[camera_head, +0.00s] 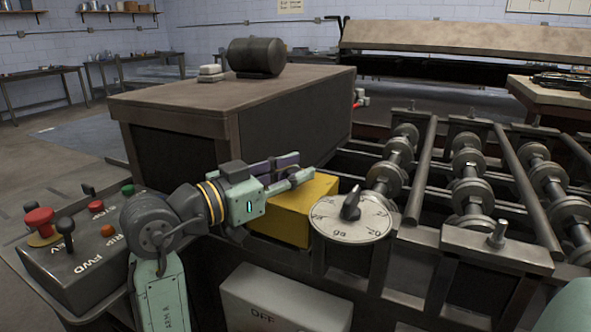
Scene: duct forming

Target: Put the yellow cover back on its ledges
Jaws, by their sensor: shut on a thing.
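The yellow cover (308,207) is a box-like piece at the front of the roll-forming machine, between the dark housing and the round gauge dial. My gripper (302,175) reaches in from the left over the cover's top and is shut on it. The fingers and wrist hide part of the cover's top and left side. The ledges cannot be made out, and I cannot tell whether the cover touches them.
The dial (351,217) with its black knob stands close right of the cover. Roller shafts (470,170) lie beyond it. A control box (75,245) with buttons and levers is at left. The dark housing (285,115) rises behind my gripper. A grey OFF box (285,300) sits below.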

